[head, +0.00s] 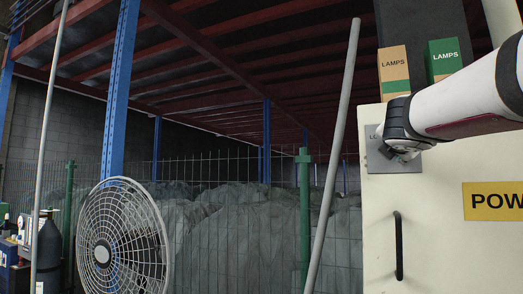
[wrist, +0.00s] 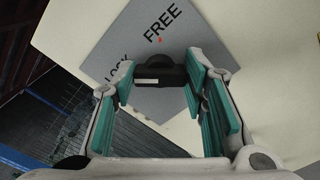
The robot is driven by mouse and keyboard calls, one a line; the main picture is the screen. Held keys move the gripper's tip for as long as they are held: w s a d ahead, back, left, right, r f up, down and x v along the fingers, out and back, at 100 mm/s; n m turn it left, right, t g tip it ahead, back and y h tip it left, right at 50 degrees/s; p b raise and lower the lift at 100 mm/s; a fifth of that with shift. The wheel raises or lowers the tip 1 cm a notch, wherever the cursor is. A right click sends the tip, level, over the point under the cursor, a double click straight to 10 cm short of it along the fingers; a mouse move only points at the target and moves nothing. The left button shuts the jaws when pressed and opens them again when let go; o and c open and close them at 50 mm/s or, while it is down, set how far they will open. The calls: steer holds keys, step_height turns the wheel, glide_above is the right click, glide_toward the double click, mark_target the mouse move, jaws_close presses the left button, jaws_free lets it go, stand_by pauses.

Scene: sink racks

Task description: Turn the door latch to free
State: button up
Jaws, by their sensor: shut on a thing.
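The door latch (wrist: 172,76) is a black bar with a round hub and a white mark near one end. It sits on a grey plate (wrist: 205,40) printed FREE and LOCK, with a small red mark by FREE. In the wrist view the white-marked end lies toward LOCK, on the left. My gripper (wrist: 158,82) is shut on the latch, with teal pads at both ends of the bar. In the head view my gripper (head: 404,152) is at the plate (head: 376,162) on the cream cabinet door (head: 440,250) and hides the latch.
A black handle (head: 399,245) is below the plate, and a yellow sign (head: 492,201) is to the right. Two LAMPS boxes (head: 394,70) (head: 443,60) stand on the cabinet. A slanted grey pole (head: 334,150) and a fan (head: 125,240) are to the left.

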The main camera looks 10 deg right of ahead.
steer(key=shift+m, duration=0.3)
steer(key=shift+f+m+b, duration=0.15)
steer(key=shift+m+b, duration=2.95)
steer(key=shift+m, duration=1.25)
steer(key=shift+f+m+b, duration=0.15)
steer(key=shift+m+b, duration=2.9)
steer(key=shift+m, duration=1.3)
steer(key=o, duration=1.2)
steer(key=shift+c, duration=0.2)
